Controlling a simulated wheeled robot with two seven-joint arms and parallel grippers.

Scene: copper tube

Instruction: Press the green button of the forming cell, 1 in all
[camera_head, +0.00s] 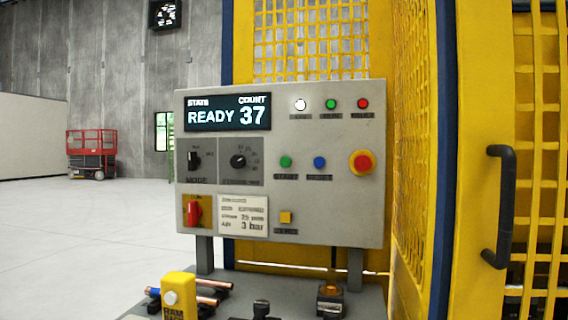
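The control panel (330,215) of the forming cell stands upright in the middle of the head view. Its green button (286,162) sits in the middle row, left of a blue button (320,163) and a larger red stop button on a yellow base (362,163). A display (228,112) at the top left reads "READY" and count 37. Of three lamps in the top row, the white one (300,104) looks lit; a green lamp (331,104) and a red lamp (363,104) are beside it. Neither gripper is in view.
Below the panel, a grey bench (222,300) carries a yellow block (179,296), copper tubes (214,284) and a small dark fixture (330,298). A yellow mesh guard with a black handle (502,205) stands at right. The space before the panel is clear.

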